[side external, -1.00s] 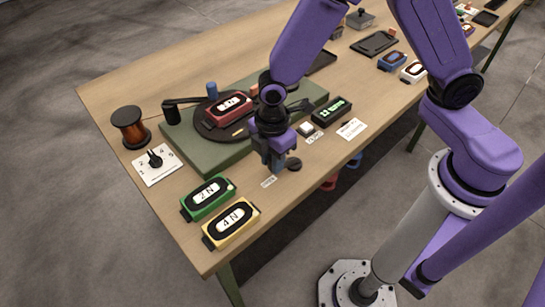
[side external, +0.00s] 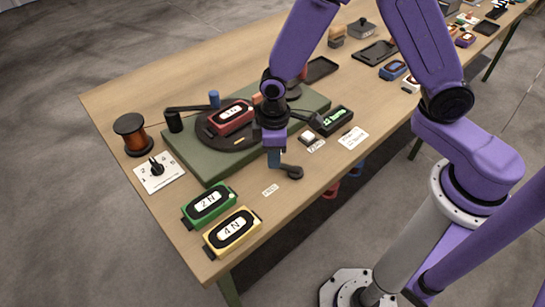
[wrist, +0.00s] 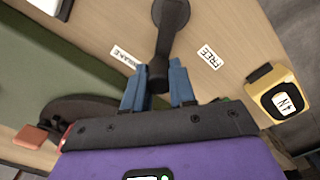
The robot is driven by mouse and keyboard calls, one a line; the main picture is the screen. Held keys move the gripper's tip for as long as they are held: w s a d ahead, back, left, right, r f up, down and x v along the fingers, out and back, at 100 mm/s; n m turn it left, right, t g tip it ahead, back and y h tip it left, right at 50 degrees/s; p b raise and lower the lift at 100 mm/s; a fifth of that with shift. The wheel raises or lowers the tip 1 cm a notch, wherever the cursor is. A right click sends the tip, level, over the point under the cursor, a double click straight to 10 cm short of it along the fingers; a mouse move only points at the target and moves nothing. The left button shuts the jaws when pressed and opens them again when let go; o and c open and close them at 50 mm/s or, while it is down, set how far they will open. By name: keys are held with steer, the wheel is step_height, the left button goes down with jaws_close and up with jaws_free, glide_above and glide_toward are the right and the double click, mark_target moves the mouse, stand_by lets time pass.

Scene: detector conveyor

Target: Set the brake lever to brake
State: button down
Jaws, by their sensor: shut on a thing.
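The brake lever is black, with a round pivot (side external: 294,172) near the front edge of the table. In the wrist view the lever arm (wrist: 166,40) runs from its pivot down to an end between my fingers. My gripper (wrist: 158,80) is shut on that end, with a blue finger on each side. The gripper (side external: 274,159) also shows in the side view, low over the table. The lever points between the BRAKE label (wrist: 126,57) on its left and the FREE label (wrist: 210,57) on its right. In the side view, my gripper hides the BRAKE label.
A green base (side external: 193,160) with a dark turntable and a red block (side external: 231,117) lies behind the gripper. Green 2N (side external: 209,204) and yellow 4N (side external: 232,233) blocks stand at the front left. A dark display box (side external: 333,120) is to the right.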

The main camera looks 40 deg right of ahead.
steer(key=shift+w+d+m, duration=0.15)
steer(key=shift+d+m, duration=0.3)
steer(key=shift+m, duration=0.45)
steer(key=shift+w+d+m, duration=0.1)
steer(key=shift+d+m, duration=0.35)
steer(key=shift+m, duration=0.45)
steer(key=c, duration=0.9)
jaws_free()
steer(key=shift+r, duration=0.6)
step_height(320, 180, up, 16)
steer(key=shift+r, duration=0.15)
steer(key=s+d+n, duration=0.2)
steer(key=s+d, duration=0.2)
steer(key=s, duration=0.3)
steer(key=s+d+f+n, duration=0.1)
steer(key=s+d+n, duration=0.1)
steer(key=s, duration=0.5)
steer(key=s+d+n, duration=0.2)
steer(key=s+d, duration=0.3)
steer(key=s, duration=0.2)
steer(key=shift+s+d+f, duration=0.1)
steer(key=shift+d+f, duration=0.15)
steer(key=shift+d, duration=0.05)
